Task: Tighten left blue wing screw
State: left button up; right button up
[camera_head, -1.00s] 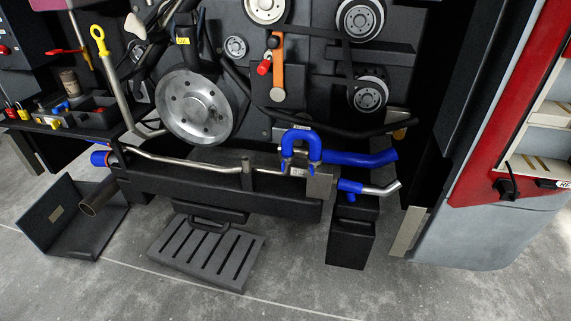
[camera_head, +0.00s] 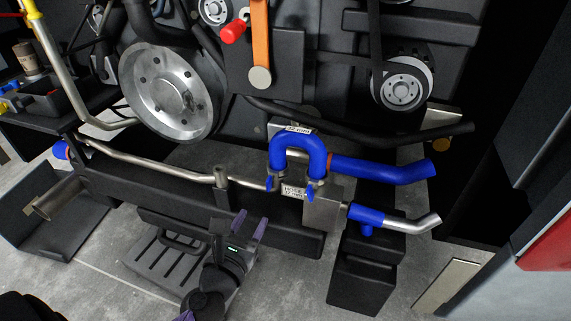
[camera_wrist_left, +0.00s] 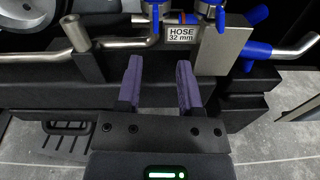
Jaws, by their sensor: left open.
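The left blue wing screw (camera_head: 269,184) hangs under the left end of a blue U-shaped hose (camera_head: 297,140). It also shows in the left wrist view (camera_wrist_left: 154,14), beyond the fingers and near the top edge. A second blue wing screw (camera_head: 310,194) is to its right, under the hose's other end. My left gripper (camera_head: 249,224) is open and empty, below and slightly left of the left screw, its fingers pointing up towards it. In the wrist view the two purple fingers (camera_wrist_left: 160,72) stand apart with nothing between them. My right gripper is not seen.
A label reading HOSE 32 mm (camera_head: 292,192) sits between the screws, beside a metal block (camera_head: 325,207). A metal pipe (camera_head: 150,158) runs left along a dark beam (camera_head: 130,196). A black slatted step (camera_head: 150,258) lies on the floor below.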

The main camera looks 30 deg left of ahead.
aim_at(267, 182)
pick_arm(q)
jog(key=shift+n+y, duration=0.4)
jog(key=shift+n, duration=0.5)
jog(key=x, duration=0.3)
jog(key=r+x, duration=0.1)
jog(key=x, duration=0.7)
jog(key=shift+a+r+b, duration=0.1)
jog(key=shift+r+b, duration=0.1)
jog(key=shift+b, duration=0.15)
jog(key=shift+s, duration=0.1)
grip_shut()
